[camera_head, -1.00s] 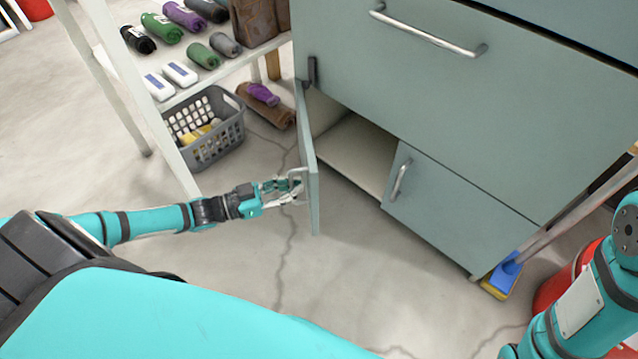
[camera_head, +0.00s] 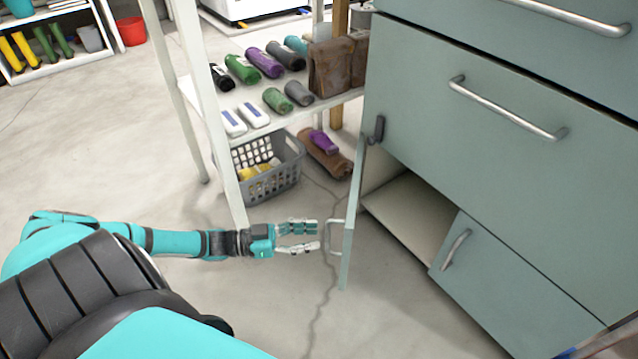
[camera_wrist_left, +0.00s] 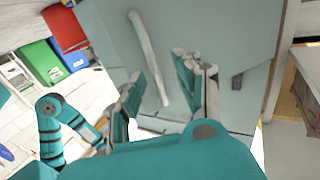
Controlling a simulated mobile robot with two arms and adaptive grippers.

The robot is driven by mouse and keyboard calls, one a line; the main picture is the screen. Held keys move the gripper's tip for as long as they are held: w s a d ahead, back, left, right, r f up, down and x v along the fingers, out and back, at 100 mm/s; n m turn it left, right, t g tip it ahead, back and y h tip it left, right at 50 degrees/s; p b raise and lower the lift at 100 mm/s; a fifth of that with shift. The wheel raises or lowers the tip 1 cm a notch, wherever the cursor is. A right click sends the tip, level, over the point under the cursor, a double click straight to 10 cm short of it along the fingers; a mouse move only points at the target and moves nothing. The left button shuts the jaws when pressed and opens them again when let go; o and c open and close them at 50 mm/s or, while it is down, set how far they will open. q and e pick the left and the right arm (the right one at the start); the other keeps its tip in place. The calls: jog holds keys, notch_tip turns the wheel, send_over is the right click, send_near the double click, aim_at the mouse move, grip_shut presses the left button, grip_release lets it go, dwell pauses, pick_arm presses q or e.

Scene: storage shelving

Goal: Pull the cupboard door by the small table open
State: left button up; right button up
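The grey-green cupboard door (camera_head: 348,245) beside the small shelf table stands swung out from the cabinet, showing the opening behind it. Its pale bar handle (camera_head: 334,238) is on the door's left face. My left gripper (camera_head: 318,238) is open and empty, its fingertips just left of the handle with a small gap. In the left wrist view my left gripper (camera_wrist_left: 158,82) shows two spread fingers, with a long pale bar handle (camera_wrist_left: 148,55) beyond them; I cannot tell which handle this is. My right gripper is not in view.
The white shelf table (camera_head: 205,100) holds several rolled bags, with a grey basket (camera_head: 285,178) below. A second door with a handle (camera_head: 455,250) is closed at the right. Drawers (camera_head: 500,160) are above. The floor in front of the open door is clear.

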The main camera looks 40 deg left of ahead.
pick_arm(q)
jog(key=v, duration=0.9)
